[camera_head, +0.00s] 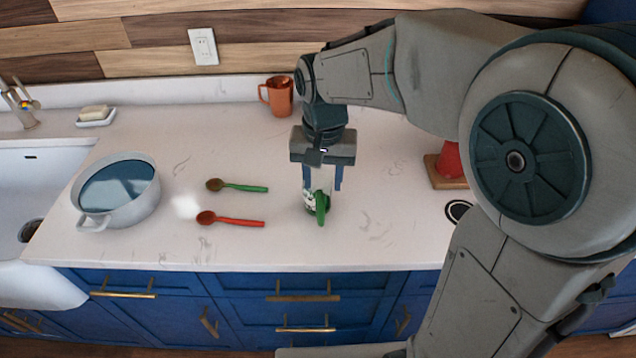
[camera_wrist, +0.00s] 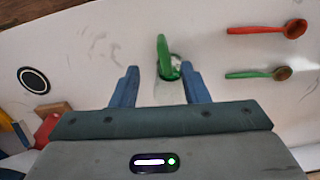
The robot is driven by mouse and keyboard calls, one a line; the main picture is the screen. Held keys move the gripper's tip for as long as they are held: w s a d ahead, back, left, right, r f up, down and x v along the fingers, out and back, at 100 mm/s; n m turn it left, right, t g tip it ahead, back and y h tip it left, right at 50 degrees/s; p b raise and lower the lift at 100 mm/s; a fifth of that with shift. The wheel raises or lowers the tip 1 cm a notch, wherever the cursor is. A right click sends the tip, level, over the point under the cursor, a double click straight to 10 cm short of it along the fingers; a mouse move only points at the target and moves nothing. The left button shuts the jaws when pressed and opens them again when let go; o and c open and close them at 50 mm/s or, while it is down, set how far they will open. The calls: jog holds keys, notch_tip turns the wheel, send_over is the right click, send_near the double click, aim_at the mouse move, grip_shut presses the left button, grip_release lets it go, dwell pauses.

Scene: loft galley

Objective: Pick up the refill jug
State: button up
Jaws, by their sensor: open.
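The refill jug looks to be the clear vessel with a green handle (camera_head: 321,207) on the white counter, below my gripper in the head view. In the wrist view its green handle (camera_wrist: 163,57) shows just beyond the fingertips. My gripper (camera_head: 322,187) points down over the jug with its blue fingers apart. In the wrist view the gripper (camera_wrist: 162,80) is open, with one finger on each side of the jug's clear body. I cannot tell whether the fingers touch it. The gripper hides part of the jug.
A green spoon (camera_head: 240,187) and a red spoon (camera_head: 235,221) lie left of the jug. A pot of dark liquid (camera_head: 146,207) stands farther left by the sink (camera_head: 30,180). An orange mug (camera_head: 278,97) stands behind. A red object (camera_head: 449,160) on a wooden block is at right.

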aim_at(322, 205)
notch_tip(322, 205, down, 8)
jog(key=shift+f, duration=0.25)
jog(key=shift+a+f+p, duration=0.15)
jog(key=shift+f+p, duration=0.7)
jog(key=shift+f, duration=1.65)
jog(key=shift+w, duration=0.1)
grip_shut()
